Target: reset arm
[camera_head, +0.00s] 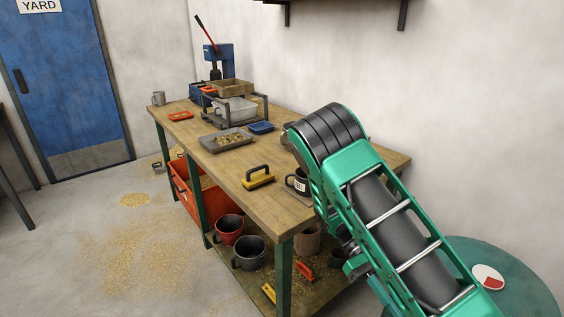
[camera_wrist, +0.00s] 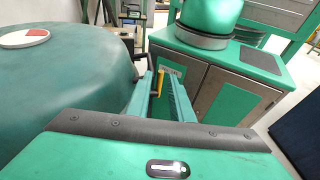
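My arm (camera_head: 385,215) reaches up from the lower right of the head view and bends in front of the workbench's near end. In the wrist view my gripper (camera_wrist: 160,92) shows two green fingers standing apart. A thin yellow piece (camera_wrist: 160,80) appears in the gap between them. Neither finger clearly touches it, and I cannot tell how far beyond them it is.
A red bucket (camera_head: 229,230) stands below. Floor at left is open, with scattered chips.

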